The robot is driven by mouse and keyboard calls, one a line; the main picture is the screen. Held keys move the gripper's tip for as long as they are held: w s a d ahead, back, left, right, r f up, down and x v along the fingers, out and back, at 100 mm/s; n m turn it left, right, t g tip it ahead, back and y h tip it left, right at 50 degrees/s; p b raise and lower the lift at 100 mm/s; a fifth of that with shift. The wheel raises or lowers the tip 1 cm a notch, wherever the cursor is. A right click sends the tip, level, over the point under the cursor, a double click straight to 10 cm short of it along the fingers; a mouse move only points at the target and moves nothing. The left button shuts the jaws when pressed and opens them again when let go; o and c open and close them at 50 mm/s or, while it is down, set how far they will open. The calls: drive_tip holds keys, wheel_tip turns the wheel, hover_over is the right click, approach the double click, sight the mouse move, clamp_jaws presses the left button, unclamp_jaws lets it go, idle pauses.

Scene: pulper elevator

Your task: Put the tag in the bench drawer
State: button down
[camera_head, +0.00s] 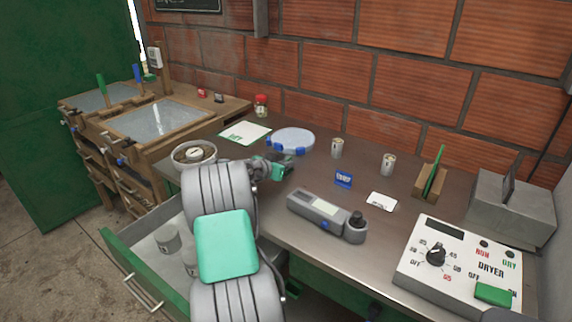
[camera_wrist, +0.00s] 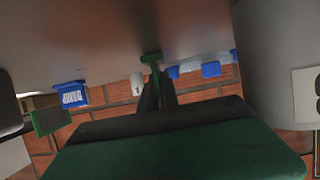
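The bench drawer (camera_head: 128,262) is pulled out at the lower left, with pale cylinders inside; my arm hides part of it. My gripper (camera_head: 283,166) is above the bench, near the round blue-clipped lid (camera_head: 291,140). In the wrist view its dark fingers (camera_wrist: 156,88) are close together, with a small green T-shaped piece (camera_wrist: 150,59) at the tips, seemingly gripped. I cannot tell whether this piece is the tag. A small blue lettered sign (camera_head: 343,179) stands on the bench, and shows in the wrist view (camera_wrist: 71,95). A white card (camera_head: 381,201) lies beside it.
A grey handheld meter (camera_head: 318,210) lies right of my arm. Two small cans (camera_head: 337,148) (camera_head: 388,164), a wooden holder (camera_head: 430,184) and the dryer box (camera_head: 455,265) stand farther right. A round pot (camera_head: 194,153) is left of my gripper, near a paper sheet (camera_head: 244,132).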

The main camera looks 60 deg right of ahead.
drive_tip(key=shift+f+b, duration=0.2)
drive_tip(key=shift+b, duration=0.1)
drive_tip(key=c, duration=1.6)
unclamp_jaws()
